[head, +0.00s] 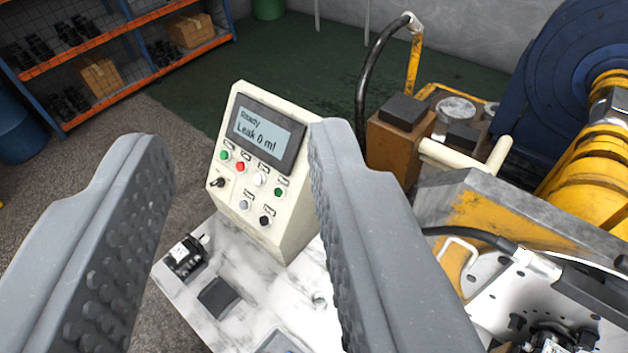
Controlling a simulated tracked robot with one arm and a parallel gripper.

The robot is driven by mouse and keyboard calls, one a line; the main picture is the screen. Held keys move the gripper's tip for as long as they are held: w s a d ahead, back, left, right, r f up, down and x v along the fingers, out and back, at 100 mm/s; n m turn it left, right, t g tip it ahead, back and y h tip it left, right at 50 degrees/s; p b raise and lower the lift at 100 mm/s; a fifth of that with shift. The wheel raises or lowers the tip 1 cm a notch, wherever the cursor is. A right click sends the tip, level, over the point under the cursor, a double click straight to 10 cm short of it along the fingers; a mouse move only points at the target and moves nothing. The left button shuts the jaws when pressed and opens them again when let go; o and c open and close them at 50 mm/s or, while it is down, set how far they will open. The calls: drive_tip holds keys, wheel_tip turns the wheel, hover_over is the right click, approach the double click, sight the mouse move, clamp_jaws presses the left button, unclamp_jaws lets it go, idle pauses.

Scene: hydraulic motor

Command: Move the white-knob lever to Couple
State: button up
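My gripper (237,135) is open, its two grey ridged fingers spread wide with nothing between them. The cream control panel (258,160) stands beyond the fingers and shows between them. Its screen reads "Ready" and "Leak 0 ml". Below the screen are several coloured buttons and a small dark toggle switch (216,182). I cannot make out a lever with a white knob or a Couple label. A cream bar-shaped handle (465,157) shows right of the right finger, on the machine side. The right finger hides part of the bench and the panel's right side.
A pale bench (235,325) carries a small black part (186,258) and a dark square block (219,297). At right are a grey-and-yellow machine (510,210), a black hose and a large blue disc (570,70). Shelving (130,50) stands at back left, with open floor before it.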

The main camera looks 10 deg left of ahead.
drive_tip(key=w+a+f+h+b, duration=0.15)
drive_tip(key=w+f+b, duration=0.25)
drive_tip(key=w+f, duration=1.5)
drive_tip(key=w+d+f+g+h+b, duration=0.1)
drive_tip(key=w+d+f+h+b, duration=0.1)
drive_tip(key=f, duration=1.2)
drive_tip(key=w+d+f+g+h+b, duration=0.1)
drive_tip(key=w+f+h+b, duration=0.1)
drive_tip(key=f, duration=1.2)
drive_tip(key=shift+n, duration=0.4)
drive_tip(key=p+x, duration=0.1)
drive_tip(key=x, duration=1)
drive_tip(key=shift+w+d+f, duration=0.2)
drive_tip(key=shift+w+d, duration=0.05)
drive_tip(key=shift+w, duration=0.05)
drive_tip(key=shift+p+x, duration=0.55)
drive_tip(key=shift+x, duration=0.75)
